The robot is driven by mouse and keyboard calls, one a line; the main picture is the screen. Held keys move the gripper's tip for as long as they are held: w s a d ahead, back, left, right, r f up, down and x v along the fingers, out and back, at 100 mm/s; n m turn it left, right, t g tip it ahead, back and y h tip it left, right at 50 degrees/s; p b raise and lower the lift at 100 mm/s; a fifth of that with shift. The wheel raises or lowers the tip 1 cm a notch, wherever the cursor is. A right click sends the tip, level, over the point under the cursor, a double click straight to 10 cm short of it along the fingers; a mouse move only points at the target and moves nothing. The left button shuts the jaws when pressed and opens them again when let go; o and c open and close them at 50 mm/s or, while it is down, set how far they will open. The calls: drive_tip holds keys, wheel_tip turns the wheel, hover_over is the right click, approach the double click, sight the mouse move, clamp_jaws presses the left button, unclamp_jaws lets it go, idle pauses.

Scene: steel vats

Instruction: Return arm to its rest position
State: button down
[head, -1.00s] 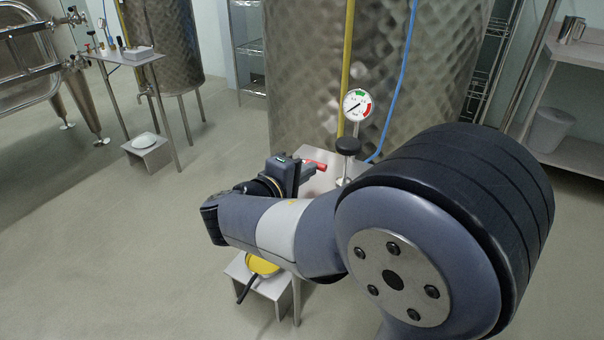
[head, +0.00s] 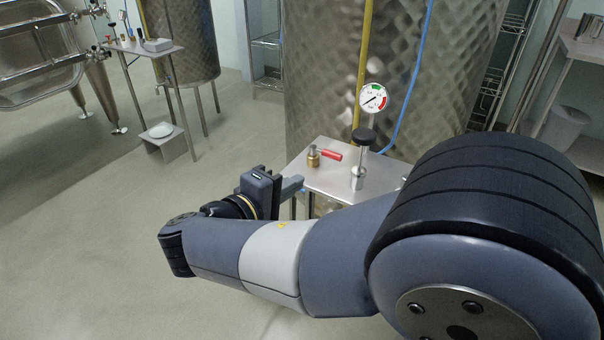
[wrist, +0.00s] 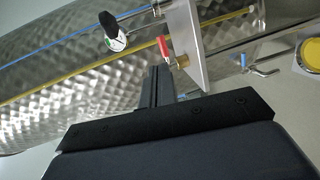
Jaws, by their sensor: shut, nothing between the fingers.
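My gripper (head: 292,187) is at the end of my bent arm, in the lower middle of the head view. It is shut and empty, beside the left edge of a small steel table (head: 325,180). A brass valve with a red handle (head: 328,155) stands on that table, apart from the gripper. In the wrist view, the shut fingers (wrist: 158,85) point up in the picture, and the red handle (wrist: 163,47) shows beyond them. My forearm hides the floor in front of the table.
A large dimpled steel vat (head: 325,70) stands behind. A yellow disc (wrist: 310,48) shows at the wrist view's right. Shelving (head: 585,85) is at right. Floor at left is open.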

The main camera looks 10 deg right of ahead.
drive_tip(key=shift+s+a+r, duration=0.1)
drive_tip(key=shift+s+a, duration=0.25)
drive_tip(key=shift+s, duration=0.1)
